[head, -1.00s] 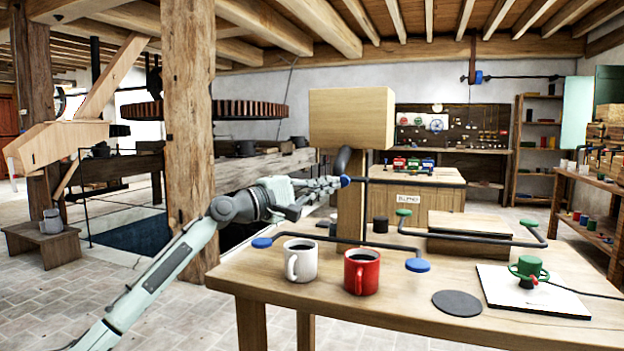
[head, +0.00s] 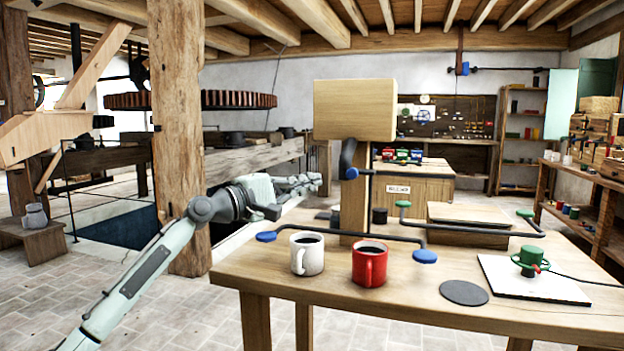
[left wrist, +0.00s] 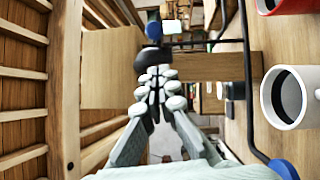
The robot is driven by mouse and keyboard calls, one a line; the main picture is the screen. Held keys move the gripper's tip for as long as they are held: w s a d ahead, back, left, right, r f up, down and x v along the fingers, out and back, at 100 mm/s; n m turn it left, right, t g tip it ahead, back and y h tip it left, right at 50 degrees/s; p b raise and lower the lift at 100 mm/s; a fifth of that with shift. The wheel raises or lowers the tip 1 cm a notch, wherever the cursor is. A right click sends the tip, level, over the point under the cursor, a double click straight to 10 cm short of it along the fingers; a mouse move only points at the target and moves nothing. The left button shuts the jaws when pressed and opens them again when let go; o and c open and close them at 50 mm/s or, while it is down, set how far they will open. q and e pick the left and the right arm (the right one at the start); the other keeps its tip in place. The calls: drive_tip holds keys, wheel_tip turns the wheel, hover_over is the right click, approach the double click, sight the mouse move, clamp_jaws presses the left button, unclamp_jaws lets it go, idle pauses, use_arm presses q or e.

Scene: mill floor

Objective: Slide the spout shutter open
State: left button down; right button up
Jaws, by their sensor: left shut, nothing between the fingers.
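A pale wooden box (head: 355,110) sits on a wooden post (head: 354,205) at the table's far edge. A dark bent handle (head: 347,153) with a blue end (head: 351,173) hangs below its left side. I cannot make out a separate shutter plate. My left gripper (head: 314,182) is shut and empty, just left of and slightly below the blue end, with a gap between. In the left wrist view, the gripper (left wrist: 158,72) points toward the dark handle (left wrist: 153,58) and its blue end (left wrist: 154,30). My right gripper is not in view.
A white mug (head: 307,256) and a red mug (head: 370,265) stand on the table (head: 415,305) near its left side. A dark rod (head: 390,238) with blue ends runs behind them. A thick timber pillar (head: 178,140) stands behind my left arm.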

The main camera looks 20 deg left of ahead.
use_arm(q)
drive_tip(key=b+v, duration=0.1)
drive_tip(key=v, duration=0.7)
drive_tip(key=shift+s, duration=0.15)
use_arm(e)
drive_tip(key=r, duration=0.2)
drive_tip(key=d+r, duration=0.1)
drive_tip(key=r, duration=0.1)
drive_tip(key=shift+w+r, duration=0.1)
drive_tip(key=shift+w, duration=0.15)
use_arm(q)
drive_tip(key=shift+d, duration=0.1)
